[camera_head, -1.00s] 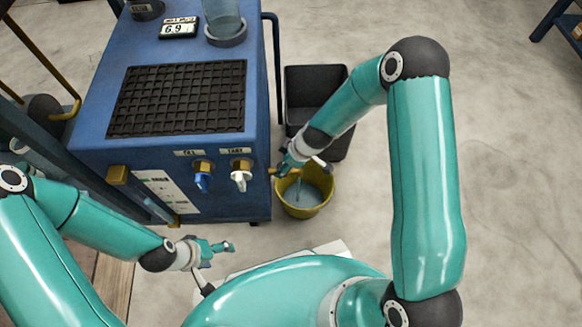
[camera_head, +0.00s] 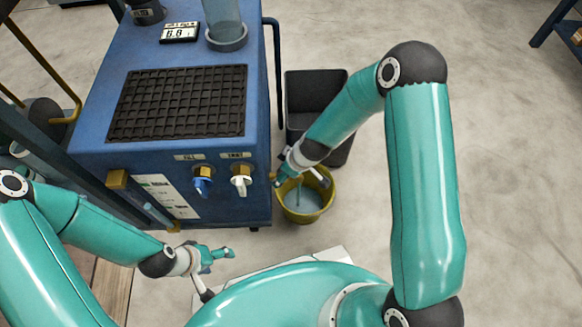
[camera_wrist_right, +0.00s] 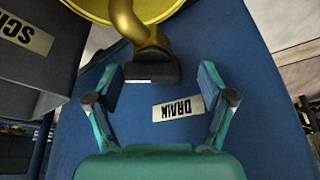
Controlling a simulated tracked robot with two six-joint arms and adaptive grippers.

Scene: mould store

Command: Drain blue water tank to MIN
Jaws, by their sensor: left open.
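The blue water tank (camera_head: 190,120) stands left of centre in the head view, with a clear level tube (camera_head: 223,15) on top and a digital display (camera_head: 180,32) that seems to read 6.8. The brass drain pipe (camera_wrist_right: 128,25) and its black handle (camera_wrist_right: 150,70) show in the right wrist view above the DRAIN label (camera_wrist_right: 178,109). My right gripper (camera_wrist_right: 161,72) is open, with a finger apart on each side of the handle. A yellow bucket (camera_head: 325,200) below holds water, and a thin stream seems to fall into it. My left gripper (camera_head: 226,250) is open and empty before the tank.
A blue-handled tap (camera_head: 202,184) and a white-handled tap (camera_head: 241,180) are on the tank's front. A black bin (camera_head: 318,90) stands behind the bucket.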

